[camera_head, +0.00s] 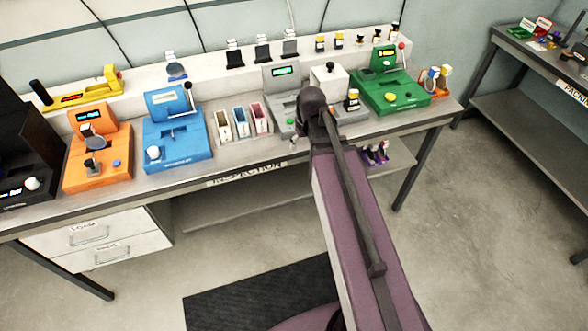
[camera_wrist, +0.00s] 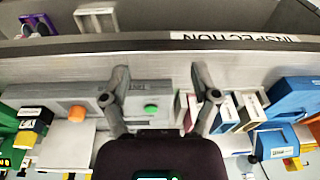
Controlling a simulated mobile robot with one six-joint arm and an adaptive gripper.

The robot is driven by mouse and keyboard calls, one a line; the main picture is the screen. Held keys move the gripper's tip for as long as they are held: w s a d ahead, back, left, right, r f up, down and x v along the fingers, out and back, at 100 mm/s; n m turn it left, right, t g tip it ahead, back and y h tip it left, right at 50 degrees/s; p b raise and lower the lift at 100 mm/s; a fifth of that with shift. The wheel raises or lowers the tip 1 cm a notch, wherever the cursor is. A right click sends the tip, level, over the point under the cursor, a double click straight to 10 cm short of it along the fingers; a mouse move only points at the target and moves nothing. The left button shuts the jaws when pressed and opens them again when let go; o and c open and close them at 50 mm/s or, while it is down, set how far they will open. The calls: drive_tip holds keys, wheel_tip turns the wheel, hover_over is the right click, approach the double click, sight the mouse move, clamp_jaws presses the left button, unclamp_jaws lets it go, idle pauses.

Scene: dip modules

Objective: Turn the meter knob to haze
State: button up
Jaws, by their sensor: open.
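A grey meter (camera_head: 277,85) with a small green-lit display stands mid-bench, partly hidden by my arm. In the wrist view, its grey body (camera_wrist: 75,108) carries a green round button (camera_wrist: 151,111) and an orange one (camera_wrist: 105,99). My gripper (camera_wrist: 158,78) is open and empty, its fingers spread above the front of the grey meter. In the head view its fingers are mostly hidden behind my wrist. A blue device (camera_head: 178,138) has a white knob (camera_head: 154,153), and a black device has another white knob (camera_head: 31,184). No haze marking is readable, so I cannot tell which knob is meant.
Slim colored bins (camera_head: 241,121) stand left of the grey meter, near my fingers in the wrist view (camera_wrist: 227,110). An orange device (camera_head: 97,165) is farther left; a green device (camera_head: 392,92) is at right. The bench's front strip (camera_head: 245,170) is clear.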

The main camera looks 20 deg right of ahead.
drive_tip(key=s+a+f+b, duration=0.2)
drive_tip(key=s+a+f, duration=0.1)
drive_tip(key=s+a, duration=0.1)
drive_tip(key=shift+s+a+f+m+g+b, duration=0.2)
drive_tip(key=shift+s+a+m+g+b, duration=0.2)
drive_tip(key=shift+s, duration=0.45)
drive_tip(key=s+a, duration=0.1)
drive_tip(key=s, duration=0.2)
drive_tip(key=shift+a+g+h, duration=0.3)
drive_tip(key=shift+a, duration=0.1)
